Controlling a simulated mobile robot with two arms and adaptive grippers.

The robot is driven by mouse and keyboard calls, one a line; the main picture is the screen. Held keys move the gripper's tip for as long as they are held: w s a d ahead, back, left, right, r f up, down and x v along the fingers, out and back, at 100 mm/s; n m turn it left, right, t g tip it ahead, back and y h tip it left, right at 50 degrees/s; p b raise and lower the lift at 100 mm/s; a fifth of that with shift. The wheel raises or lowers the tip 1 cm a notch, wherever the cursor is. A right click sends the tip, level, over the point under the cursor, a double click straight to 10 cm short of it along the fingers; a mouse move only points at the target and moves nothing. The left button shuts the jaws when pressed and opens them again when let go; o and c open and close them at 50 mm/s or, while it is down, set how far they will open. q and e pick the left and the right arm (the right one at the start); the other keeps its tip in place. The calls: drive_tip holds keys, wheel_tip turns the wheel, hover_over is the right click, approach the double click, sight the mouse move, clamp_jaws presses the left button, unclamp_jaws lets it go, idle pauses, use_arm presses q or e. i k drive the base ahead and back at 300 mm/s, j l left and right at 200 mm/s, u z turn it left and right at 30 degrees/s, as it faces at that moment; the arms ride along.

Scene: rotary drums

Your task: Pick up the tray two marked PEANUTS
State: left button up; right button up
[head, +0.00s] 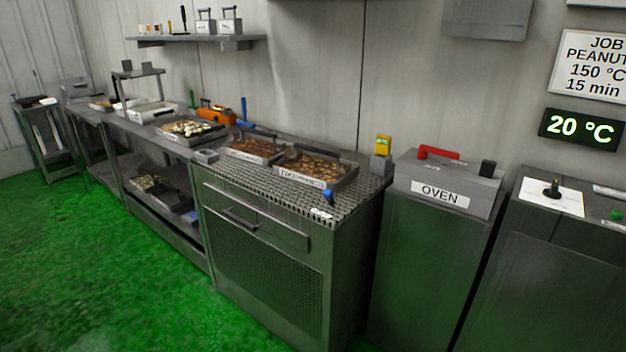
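A metal tray (346,181) full of brown nuts sits on the perforated top of the steel cabinet in the middle of the head view. Its front label (300,179) seems to read PEANUTS, but the small print before it is hard to make out. A second tray (246,157) of brown nuts sits just left of it, close beside it; its label is too small to read. Both trays lie flat. Neither of my grippers is in view.
The green floor (110,270) in front is clear.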

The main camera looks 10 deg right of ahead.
sight(318, 167)
drive_tip(key=i+j+z, duration=0.2)
drive_tip(key=i+j, duration=0.3)
drive_tip(key=i+j+z, duration=0.2)
drive_tip(key=i+j, duration=0.25)
drive_tip(key=i+j+z, duration=0.15)
drive_tip(key=i+j, duration=0.3)
drive_tip(key=j, duration=0.3)
